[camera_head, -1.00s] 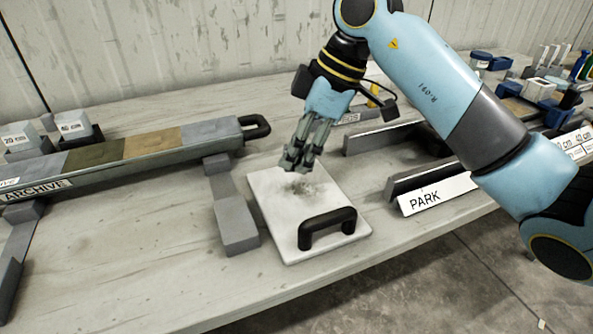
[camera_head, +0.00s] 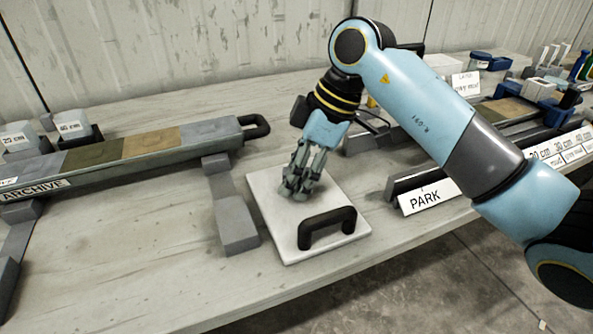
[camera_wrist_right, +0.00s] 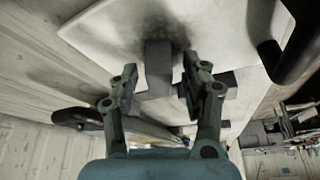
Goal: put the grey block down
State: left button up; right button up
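My right gripper (camera_head: 300,188) points down over a white board (camera_head: 275,225) with a black handle (camera_head: 327,227). In the right wrist view, the grey block (camera_wrist_right: 158,66) stands between the two fingers of this gripper (camera_wrist_right: 158,75), with a narrow gap visible on each side, so the fingers look open around it. The block's far end meets a dark shadow on the board and seems to touch it. In the head view the fingers hide most of the block. My left gripper is not in view.
A long tray labelled ARCHIVE (camera_head: 95,175) lies at left on grey supports (camera_head: 235,222). A PARK rack (camera_head: 425,198) stands to the right of the board. Labelled blocks and blue holders (camera_head: 540,88) sit farther right.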

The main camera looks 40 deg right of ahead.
jog(key=p+v, duration=0.1)
jog(key=v, duration=1.1)
jog(key=shift+p, duration=0.3)
jog(key=shift+r, duration=0.1)
